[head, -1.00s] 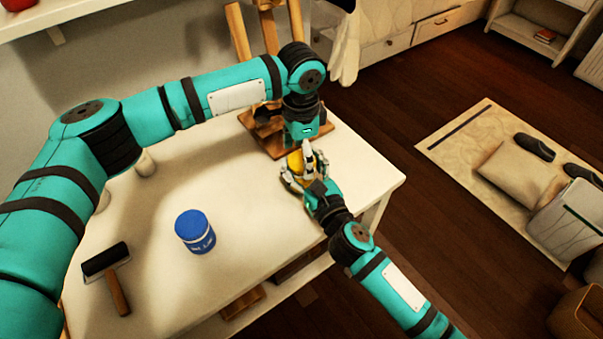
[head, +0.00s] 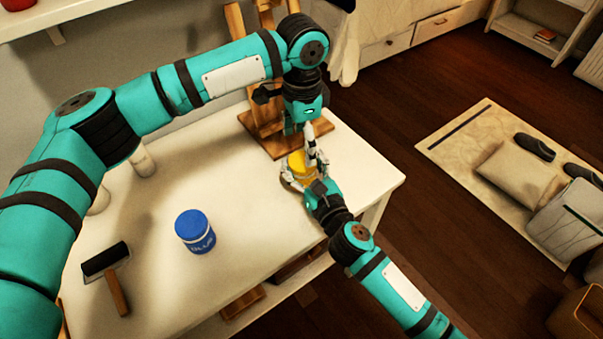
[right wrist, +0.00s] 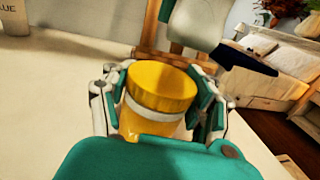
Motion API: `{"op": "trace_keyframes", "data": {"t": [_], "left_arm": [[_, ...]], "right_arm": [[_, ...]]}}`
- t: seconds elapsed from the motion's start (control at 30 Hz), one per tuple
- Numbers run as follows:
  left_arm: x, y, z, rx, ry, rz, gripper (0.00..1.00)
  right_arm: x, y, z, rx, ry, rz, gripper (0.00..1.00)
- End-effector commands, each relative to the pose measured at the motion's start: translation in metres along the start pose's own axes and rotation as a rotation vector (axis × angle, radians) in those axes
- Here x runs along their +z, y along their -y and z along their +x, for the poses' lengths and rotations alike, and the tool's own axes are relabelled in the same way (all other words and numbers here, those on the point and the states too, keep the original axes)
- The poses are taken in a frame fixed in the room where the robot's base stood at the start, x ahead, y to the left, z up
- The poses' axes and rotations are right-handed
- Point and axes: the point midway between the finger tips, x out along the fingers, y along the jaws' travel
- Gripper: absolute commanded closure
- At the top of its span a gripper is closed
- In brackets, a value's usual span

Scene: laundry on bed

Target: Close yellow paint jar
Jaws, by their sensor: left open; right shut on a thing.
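The yellow paint jar (head: 296,162) stands at the right end of the white table in the head view. In the right wrist view its yellow lid (right wrist: 160,84) sits on top of the jar body (right wrist: 148,120), with a pale band below it. I cannot tell how tight the lid is. My right gripper (head: 300,176) is shut around the jar, its fingers on both sides in the right wrist view (right wrist: 158,110). My left gripper (head: 311,143) is open, just above and beside the lid, pointing down; its fingers partly overlap the jar.
A blue paint jar (head: 195,231) stands near the table's front middle. A roller (head: 107,265) lies to its left. A wooden easel (head: 262,130) stands behind the yellow jar. The white table (head: 255,210) is clear between the two jars.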

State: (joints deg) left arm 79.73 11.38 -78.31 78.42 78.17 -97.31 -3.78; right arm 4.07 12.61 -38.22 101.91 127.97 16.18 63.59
Motion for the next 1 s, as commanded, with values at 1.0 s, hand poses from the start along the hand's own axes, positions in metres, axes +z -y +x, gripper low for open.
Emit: {"op": "trace_keyframes", "data": {"t": [1.0], "left_arm": [[0.000, -0.004, 0.017, 0.000, 0.001, -0.263, 0.23]], "right_arm": [[0.000, 0.000, 0.000, 0.000, -0.001, 0.001, 1.00]]}}
